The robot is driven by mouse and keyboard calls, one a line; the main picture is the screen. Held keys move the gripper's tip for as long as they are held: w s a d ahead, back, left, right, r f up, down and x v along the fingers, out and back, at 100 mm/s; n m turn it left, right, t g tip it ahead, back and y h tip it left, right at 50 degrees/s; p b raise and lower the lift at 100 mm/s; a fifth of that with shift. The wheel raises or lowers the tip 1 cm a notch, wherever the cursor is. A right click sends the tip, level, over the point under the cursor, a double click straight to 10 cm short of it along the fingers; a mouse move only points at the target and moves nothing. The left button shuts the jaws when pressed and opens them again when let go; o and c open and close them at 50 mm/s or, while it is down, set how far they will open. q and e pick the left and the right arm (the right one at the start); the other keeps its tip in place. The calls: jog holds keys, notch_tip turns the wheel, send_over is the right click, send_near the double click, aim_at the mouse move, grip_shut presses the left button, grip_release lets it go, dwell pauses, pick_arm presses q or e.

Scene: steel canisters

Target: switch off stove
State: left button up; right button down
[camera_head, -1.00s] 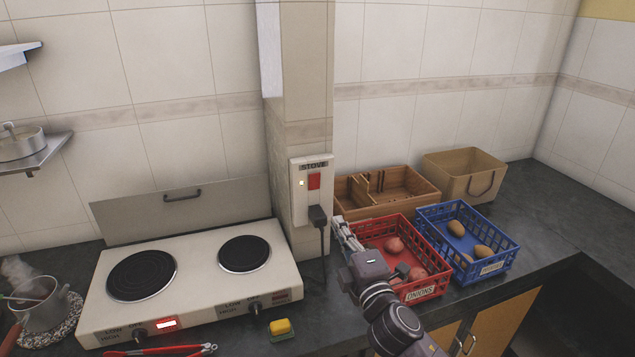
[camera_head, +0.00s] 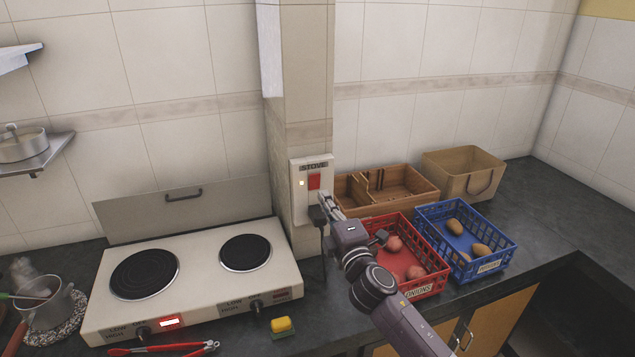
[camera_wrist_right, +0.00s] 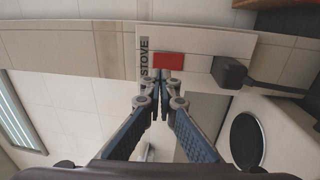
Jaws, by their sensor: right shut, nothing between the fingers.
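The two-burner stove (camera_head: 205,283) stands on the counter, with a lit indicator (camera_head: 170,321) by its left knob. On the pillar above it is a white wall panel labelled STOVE (camera_head: 301,208) with a red switch (camera_head: 314,181), a small lit lamp (camera_head: 301,183) and a black plug below. My right gripper (camera_head: 323,199) is shut and empty, just below the red switch in the head view. In the right wrist view its closed tips (camera_wrist_right: 162,73) point at the lower edge of the red switch (camera_wrist_right: 169,60); I cannot tell whether they touch. My left gripper is not in view.
A red crate of onions (camera_head: 437,283) and a blue crate of potatoes (camera_head: 508,243) stand right of the pillar. Wooden boxes (camera_head: 425,193) sit behind them. A pot (camera_head: 48,306), red tongs (camera_head: 165,349) and a sponge (camera_head: 281,325) lie around the stove.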

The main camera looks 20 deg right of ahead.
aim_at(314, 177)
jog(key=w, duration=0.6)
jog(key=shift+a+r+p, duration=0.1)
jog(key=shift+r+p, duration=0.3)
jog(key=shift+w, duration=0.15)
jog(key=shift+w+r, duration=0.15)
jog(key=shift+r, duration=0.05)
